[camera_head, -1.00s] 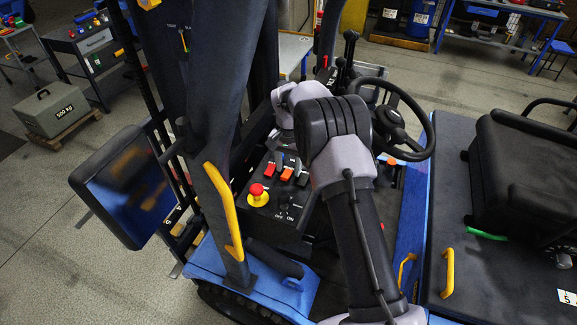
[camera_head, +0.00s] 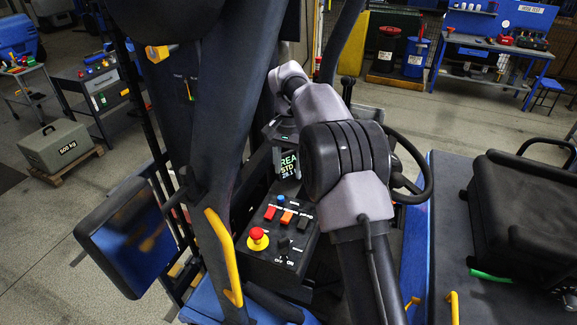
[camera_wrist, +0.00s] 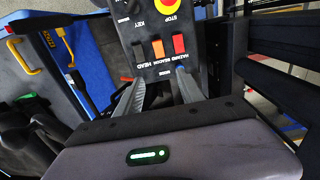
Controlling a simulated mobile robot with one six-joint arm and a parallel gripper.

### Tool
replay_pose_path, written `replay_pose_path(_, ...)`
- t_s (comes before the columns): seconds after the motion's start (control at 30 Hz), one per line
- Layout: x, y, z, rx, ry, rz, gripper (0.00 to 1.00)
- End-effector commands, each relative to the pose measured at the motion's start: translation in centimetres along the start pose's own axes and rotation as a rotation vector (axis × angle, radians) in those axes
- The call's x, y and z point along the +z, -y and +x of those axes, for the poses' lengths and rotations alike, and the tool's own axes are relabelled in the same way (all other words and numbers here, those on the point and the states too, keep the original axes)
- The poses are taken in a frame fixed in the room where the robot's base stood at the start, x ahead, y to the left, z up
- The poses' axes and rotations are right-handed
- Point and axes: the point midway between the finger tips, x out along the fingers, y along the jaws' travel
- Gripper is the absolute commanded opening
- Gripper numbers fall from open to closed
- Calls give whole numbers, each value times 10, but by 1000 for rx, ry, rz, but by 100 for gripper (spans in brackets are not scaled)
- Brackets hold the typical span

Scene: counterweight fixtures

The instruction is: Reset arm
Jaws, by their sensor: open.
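My gripper (camera_wrist: 159,73) shows in the wrist view with its two grey fingers apart and nothing between them. Beyond the fingers is the dark control panel (camera_wrist: 157,50), with red and orange rocker switches and a yellow-ringed red stop button (camera_wrist: 170,8). The switches look clear of the fingers, but the exact gap cannot be told. In the head view my arm reaches up from the lower right and bends over beside the control panel (camera_head: 262,262).
The steering wheel (camera_head: 428,182) is right of my arm. A black seat (camera_head: 525,210) is right.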

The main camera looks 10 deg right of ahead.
Motion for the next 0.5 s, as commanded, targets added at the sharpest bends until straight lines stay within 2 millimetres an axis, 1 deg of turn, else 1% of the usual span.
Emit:
replay_pose_path(0.27,0,0,1,0,0,0,45)
replay_pose_path(0.37,5,-2,0,-11,-11,-9,45)
replay_pose_path(0.43,21,-10,-2,-41,-34,-30,45)
replay_pose_path(0.47,33,-16,-3,-59,-50,-43,45)
replay_pose_path(0.5,53,-25,-3,-88,-73,-62,45)
